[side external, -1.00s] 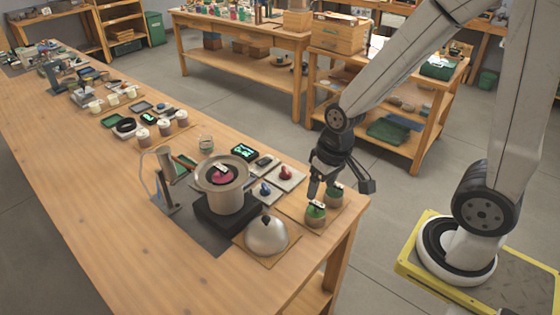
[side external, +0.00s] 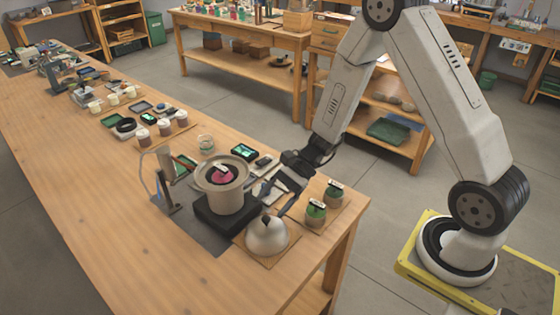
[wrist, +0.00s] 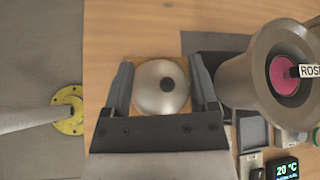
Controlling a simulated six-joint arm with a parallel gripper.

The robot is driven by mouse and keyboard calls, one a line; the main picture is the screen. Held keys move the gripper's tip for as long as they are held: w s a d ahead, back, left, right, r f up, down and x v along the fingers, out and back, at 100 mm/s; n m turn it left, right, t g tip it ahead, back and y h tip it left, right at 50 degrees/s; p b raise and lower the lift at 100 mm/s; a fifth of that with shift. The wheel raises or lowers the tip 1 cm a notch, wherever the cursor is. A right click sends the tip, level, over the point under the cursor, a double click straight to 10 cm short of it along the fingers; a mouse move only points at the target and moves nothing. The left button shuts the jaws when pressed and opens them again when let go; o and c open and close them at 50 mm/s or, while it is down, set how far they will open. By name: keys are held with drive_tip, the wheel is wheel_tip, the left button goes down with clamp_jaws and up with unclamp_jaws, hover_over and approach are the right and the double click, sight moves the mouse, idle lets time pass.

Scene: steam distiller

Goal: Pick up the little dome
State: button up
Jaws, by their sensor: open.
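The little dome (side external: 267,238) is a silvery metal cap with a small dark knob on top. It rests upright on a square wooden board near the front of the bench. In the wrist view the dome (wrist: 161,88) lies between the two fingers. My gripper (wrist: 162,75) is open, one finger on each side of the dome, with nothing held. In the side view my gripper (side external: 272,200) comes down over the dome from behind. Whether the fingers touch the dome cannot be told.
The steam pot (side external: 222,183), holding a pink disc labelled "ROSE", stands close beside the dome on a black base. Two small green-filled jars (side external: 316,214) stand to the right on a wooden board. The bench (side external: 130,230) is clear at front left.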

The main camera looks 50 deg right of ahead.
sight(264, 223)
drive_tip(key=shift+w+d+f+m+t+y, duration=0.1)
drive_tip(key=shift+w+d+m+t+y, duration=0.1)
drive_tip(key=shift+w+m+t, duration=0.3)
drive_tip(key=shift+w+d+f+m+t+y, duration=0.1)
drive_tip(key=shift+w+m+t+y, duration=0.1)
drive_tip(key=shift+w+m+t, duration=0.3)
drive_tip(key=shift+w, duration=0.1)
drive_tip(key=shift+f, duration=0.1)
drive_tip(key=shift+f, duration=1.85)
drive_tip(key=shift+f, duration=0.2)
drive_tip(key=shift+f, duration=0.95)
drive_tip(key=shift+w+a+f, duration=0.2)
drive_tip(key=shift+a+f, duration=0.7)
drive_tip(key=shift+w+a+f, duration=0.15)
drive_tip(key=shift+a+f, duration=0.05)
drive_tip(key=shift+a, duration=0.25)
